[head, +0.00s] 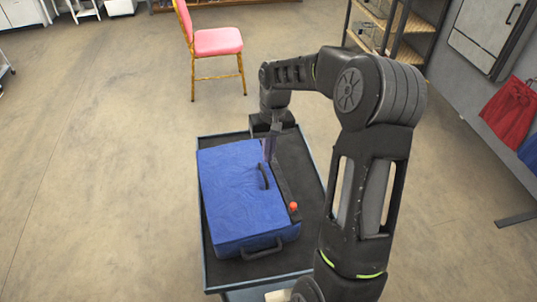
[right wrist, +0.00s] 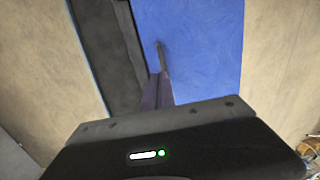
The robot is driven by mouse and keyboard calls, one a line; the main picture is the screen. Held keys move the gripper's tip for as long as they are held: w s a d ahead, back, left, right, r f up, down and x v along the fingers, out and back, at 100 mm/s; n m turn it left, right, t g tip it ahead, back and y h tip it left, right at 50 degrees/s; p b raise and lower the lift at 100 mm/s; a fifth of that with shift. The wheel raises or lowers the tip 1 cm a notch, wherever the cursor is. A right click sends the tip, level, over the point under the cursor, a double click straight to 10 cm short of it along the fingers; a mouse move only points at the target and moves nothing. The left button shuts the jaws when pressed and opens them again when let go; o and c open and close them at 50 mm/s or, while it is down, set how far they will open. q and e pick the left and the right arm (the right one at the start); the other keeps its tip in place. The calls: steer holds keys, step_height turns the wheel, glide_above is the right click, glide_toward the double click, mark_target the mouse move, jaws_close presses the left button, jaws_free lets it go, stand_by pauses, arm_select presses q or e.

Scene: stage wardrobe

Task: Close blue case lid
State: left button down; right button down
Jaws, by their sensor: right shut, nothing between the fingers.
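The blue case (head: 235,195) lies on a dark cart top (head: 305,170), with its lid down flat over it. I cannot tell whether the lid is fully seated. One black handle (head: 264,176) is on the top and another (head: 262,249) is on the near side. My right gripper (head: 269,150) is shut and empty, pointing down at the far right edge of the case. In the right wrist view its fingers (right wrist: 161,75) overlap the edge of the blue surface (right wrist: 205,45); contact is unclear. My left gripper is out of view.
A small orange-red object (head: 293,206) sits on the cart right of the case. A pink chair (head: 217,42) stands behind the cart. A shelf rack (head: 395,25) and a red garment (head: 510,112) are at the right. The floor left of the cart is clear.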

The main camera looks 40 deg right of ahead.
arm_select(q)
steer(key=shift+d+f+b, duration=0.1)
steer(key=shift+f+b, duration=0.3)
steer(key=shift+b, duration=0.65)
arm_select(e)
step_height(320, 180, up, 10)
steer(key=d, duration=0.2)
steer(key=shift+s+r, duration=0.25)
steer(key=shift+s, duration=0.1)
